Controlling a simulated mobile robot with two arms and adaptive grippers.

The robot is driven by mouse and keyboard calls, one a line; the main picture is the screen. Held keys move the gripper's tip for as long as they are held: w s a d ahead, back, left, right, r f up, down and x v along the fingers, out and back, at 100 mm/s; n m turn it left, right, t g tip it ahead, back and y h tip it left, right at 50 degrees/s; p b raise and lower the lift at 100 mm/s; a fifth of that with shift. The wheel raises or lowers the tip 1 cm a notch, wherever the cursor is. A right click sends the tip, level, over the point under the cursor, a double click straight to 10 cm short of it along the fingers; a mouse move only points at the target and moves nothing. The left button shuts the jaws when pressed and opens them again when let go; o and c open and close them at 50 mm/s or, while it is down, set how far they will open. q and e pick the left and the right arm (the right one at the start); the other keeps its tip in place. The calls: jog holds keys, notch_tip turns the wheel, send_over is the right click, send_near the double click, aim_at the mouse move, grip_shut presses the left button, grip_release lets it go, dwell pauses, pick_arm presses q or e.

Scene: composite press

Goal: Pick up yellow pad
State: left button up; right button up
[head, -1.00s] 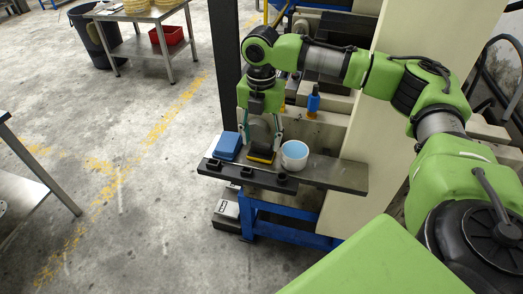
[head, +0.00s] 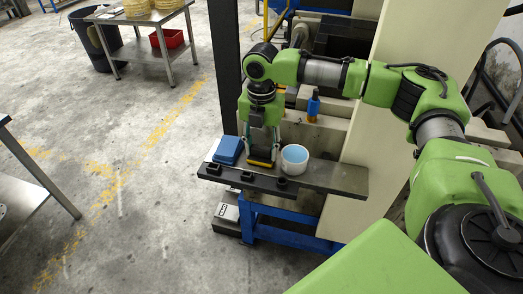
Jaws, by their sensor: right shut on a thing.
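The yellow pad (head: 260,163) shows as a thin yellow edge with a dark top, low on the dark shelf of the press. My right gripper (head: 262,150) points down over it and is shut on it, with the fingers close around its upper part. The pad sits at or just above the shelf; I cannot tell whether it touches. My left gripper is not in view.
A blue box (head: 228,150) lies just left of the pad, and a white cup (head: 294,159) with a light blue inside stands close on its right. Black blocks (head: 247,177) line the front edge of the shelf (head: 340,180). A blue bottle (head: 313,104) stands behind.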

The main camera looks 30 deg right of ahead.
aim_at(261, 147)
jog(key=shift+r, duration=0.35)
notch_tip(261, 147, up, 2)
jog(key=shift+r, duration=0.2)
jog(key=s+d+r+b, duration=0.1)
jog(key=s+d+r, duration=0.4)
jog(key=s+r, duration=0.4)
jog(key=s, duration=0.4)
jog(key=shift+r, duration=0.35)
jog(key=shift+s, duration=0.1)
jog(key=o, duration=0.6)
jog(key=shift+c, duration=0.2)
jog(key=c, duration=0.6)
